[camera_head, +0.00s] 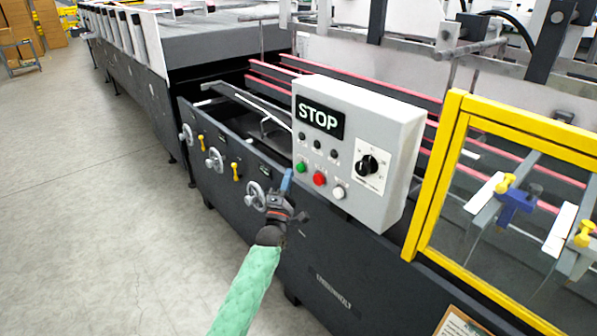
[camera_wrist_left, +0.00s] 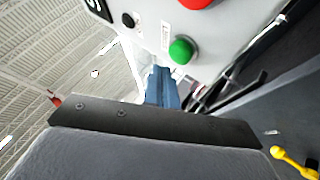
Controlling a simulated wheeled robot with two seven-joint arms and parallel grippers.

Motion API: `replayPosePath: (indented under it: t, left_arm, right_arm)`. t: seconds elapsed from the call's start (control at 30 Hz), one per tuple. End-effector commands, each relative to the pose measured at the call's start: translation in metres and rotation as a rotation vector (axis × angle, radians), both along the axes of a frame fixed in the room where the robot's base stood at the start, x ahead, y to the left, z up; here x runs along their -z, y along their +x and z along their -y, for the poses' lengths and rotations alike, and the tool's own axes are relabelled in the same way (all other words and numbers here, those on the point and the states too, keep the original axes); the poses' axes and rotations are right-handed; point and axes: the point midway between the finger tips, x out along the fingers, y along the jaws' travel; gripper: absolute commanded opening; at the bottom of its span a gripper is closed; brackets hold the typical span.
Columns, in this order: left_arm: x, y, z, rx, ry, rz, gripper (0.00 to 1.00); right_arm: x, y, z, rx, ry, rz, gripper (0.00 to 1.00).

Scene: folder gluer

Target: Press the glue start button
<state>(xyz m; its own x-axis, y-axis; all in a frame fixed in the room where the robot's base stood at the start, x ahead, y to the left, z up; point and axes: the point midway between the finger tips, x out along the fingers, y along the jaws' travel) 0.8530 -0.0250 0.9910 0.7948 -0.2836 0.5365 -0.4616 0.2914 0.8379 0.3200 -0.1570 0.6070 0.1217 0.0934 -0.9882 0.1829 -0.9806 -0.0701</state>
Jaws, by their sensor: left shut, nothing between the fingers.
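A light grey control box (camera_head: 391,128) stands on the machine, with a STOP display (camera_head: 320,118) and a dial (camera_head: 367,165). Its lower row has a green button (camera_head: 300,167), a red button (camera_head: 319,179) and a white button (camera_head: 338,192). No label for glue start is readable. My left gripper (camera_head: 287,177) is shut and empty, just below and left of the green button. In the left wrist view the blue fingertips (camera_wrist_left: 162,80) point up near the green button (camera_wrist_left: 182,50), with a small gap seeming to remain. The red button (camera_wrist_left: 197,3) is cut off at the top.
The dark machine side has several handwheels (camera_head: 256,196) and yellow levers (camera_head: 236,172) left of my gripper. A yellow-framed guard (camera_head: 437,178) stands right of the box. The grey floor (camera_head: 90,200) at left is clear.

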Motion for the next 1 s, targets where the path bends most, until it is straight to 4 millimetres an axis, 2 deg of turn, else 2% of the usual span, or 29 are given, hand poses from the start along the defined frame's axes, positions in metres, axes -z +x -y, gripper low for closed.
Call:
replayPosePath:
  t: [0.2,1.0]
  left_arm:
    - [-0.0003,0.0026,0.0037,0.001,-0.001,0.000,0.00]
    - [-0.0002,0.0025,0.0036,0.000,0.000,0.000,0.00]
  right_arm:
    - [-0.0076,-0.0010,0.0004,-0.001,0.000,-0.001,0.36]
    - [-0.0068,0.0005,0.0003,0.000,0.000,0.002,0.36]
